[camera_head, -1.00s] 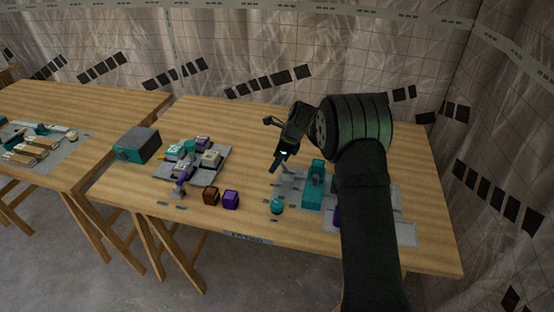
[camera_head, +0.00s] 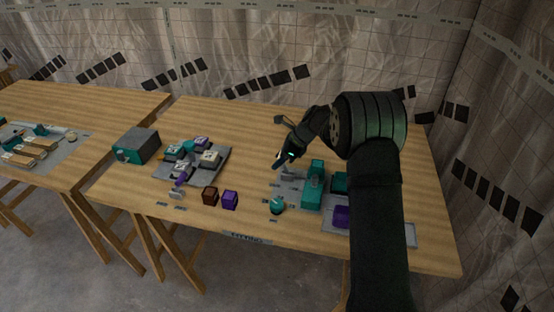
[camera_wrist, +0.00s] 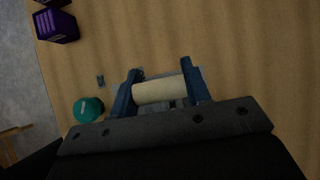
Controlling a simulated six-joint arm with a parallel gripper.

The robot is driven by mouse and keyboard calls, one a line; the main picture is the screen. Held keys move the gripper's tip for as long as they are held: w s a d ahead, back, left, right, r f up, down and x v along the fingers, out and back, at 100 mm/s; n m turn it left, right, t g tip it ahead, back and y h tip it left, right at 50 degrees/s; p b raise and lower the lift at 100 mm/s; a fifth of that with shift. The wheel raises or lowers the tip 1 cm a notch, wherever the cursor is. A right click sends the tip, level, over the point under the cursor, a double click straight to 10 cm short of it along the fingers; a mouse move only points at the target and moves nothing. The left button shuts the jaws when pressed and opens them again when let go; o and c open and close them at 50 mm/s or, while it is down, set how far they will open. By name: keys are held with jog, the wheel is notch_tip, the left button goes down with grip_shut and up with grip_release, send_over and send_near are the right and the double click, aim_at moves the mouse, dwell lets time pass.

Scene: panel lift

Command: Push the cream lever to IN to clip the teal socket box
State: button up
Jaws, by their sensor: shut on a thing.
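In the wrist view the cream lever (camera_wrist: 158,92) shows as a thick cream bar between the two blue fingers of my gripper (camera_wrist: 161,78). The gripper is shut on it. In the head view my gripper (camera_head: 283,159) is low over the grey plate, left of the tall teal block (camera_head: 314,186). A second teal block (camera_head: 340,183) sits right of that, partly behind my arm. I cannot tell which is the socket box. The lever's base and IN mark are too small or hidden to read.
A round teal knob (camera_head: 277,206) stands at the plate's front left; it also shows in the wrist view (camera_wrist: 88,109). A brown cube (camera_head: 210,196) and a purple cube (camera_head: 230,200) lie further left. A panel of small blocks (camera_head: 222,175) is beyond them. The table's back middle is clear.

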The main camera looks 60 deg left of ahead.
jog(key=shift+w+d+r+g+y, duration=0.15)
jog(key=shift+w+d+g+y, duration=0.3)
jog(key=shift+g+y, duration=0.2)
jog(key=shift+w+d+r+g+y, duration=0.1)
jog(key=shift+w+d+g+y, duration=0.3)
jog(key=shift+g+y, duration=0.25)
jog(key=o, duration=1.4)
jog(key=v, duration=1.7)
jog(key=shift+w+d+r, duration=0.1)
jog(key=shift+d+r, duration=0.05)
jog(key=shift+r, duration=0.05)
jog(key=shift+c, duration=0.5)
